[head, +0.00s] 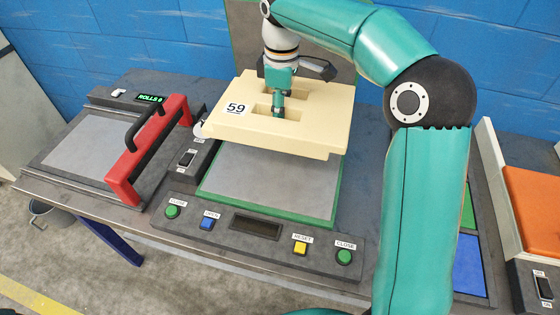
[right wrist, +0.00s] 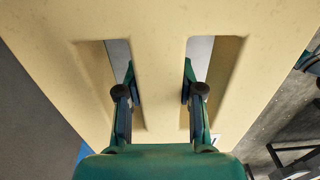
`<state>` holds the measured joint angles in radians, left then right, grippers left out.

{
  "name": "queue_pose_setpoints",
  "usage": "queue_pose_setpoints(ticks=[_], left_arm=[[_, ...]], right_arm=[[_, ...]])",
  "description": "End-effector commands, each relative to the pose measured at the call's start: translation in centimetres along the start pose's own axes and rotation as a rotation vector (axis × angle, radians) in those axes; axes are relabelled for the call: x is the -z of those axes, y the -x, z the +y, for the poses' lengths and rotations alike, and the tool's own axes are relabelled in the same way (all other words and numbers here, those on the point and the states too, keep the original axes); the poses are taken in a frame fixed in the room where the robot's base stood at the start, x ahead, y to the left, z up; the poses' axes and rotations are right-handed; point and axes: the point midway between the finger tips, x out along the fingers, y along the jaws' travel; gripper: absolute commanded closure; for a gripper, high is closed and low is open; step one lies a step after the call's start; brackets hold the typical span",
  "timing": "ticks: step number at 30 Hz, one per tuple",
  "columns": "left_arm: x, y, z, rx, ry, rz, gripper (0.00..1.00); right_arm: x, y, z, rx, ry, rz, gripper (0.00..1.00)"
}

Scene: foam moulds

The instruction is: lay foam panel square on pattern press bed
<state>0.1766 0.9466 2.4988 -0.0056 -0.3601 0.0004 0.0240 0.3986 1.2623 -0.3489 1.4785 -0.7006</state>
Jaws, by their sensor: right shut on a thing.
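The cream foam panel (head: 318,120) has two slots and a label reading 59. It appears held above the rear part of the pattern press bed (head: 275,185), a grey plate with a green border; its rear is hidden under the panel. My right gripper (head: 278,105) is shut on the bar between the slots. In the right wrist view, its two fingers (right wrist: 158,82) go into the slots of the panel (right wrist: 160,30), one on each side of the bar. The panel looks slightly turned against the bed. My left gripper is not in view.
A control strip with a green button (head: 344,257) runs along the bed's front. A raised press lid (head: 240,35) stands behind. Left is a roller station with a red bar (head: 150,150). An orange pad (head: 535,205) is at the right. My right arm covers part of the table.

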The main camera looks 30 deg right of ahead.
Motion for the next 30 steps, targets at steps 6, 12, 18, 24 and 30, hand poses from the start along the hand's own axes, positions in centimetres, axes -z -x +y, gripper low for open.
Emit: queue_pose_setpoints(ticks=[6,12,18,24,30], left_arm=[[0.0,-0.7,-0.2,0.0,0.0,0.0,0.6],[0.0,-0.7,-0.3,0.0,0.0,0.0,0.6],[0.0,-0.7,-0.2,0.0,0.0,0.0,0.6],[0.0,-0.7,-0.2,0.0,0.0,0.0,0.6],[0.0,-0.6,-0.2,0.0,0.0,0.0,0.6]], right_arm=[[-0.1,-6.2,-0.1,0.005,-0.002,-0.005,1.0],[-0.1,-10.8,0.0,0.002,-0.003,-0.004,1.0],[0.0,-12.9,0.0,0.0,-0.003,-0.001,1.0],[-0.1,-14.9,0.0,0.002,-0.003,-0.002,1.0],[0.0,-17.2,0.0,0.0,-0.003,-0.001,1.0]])
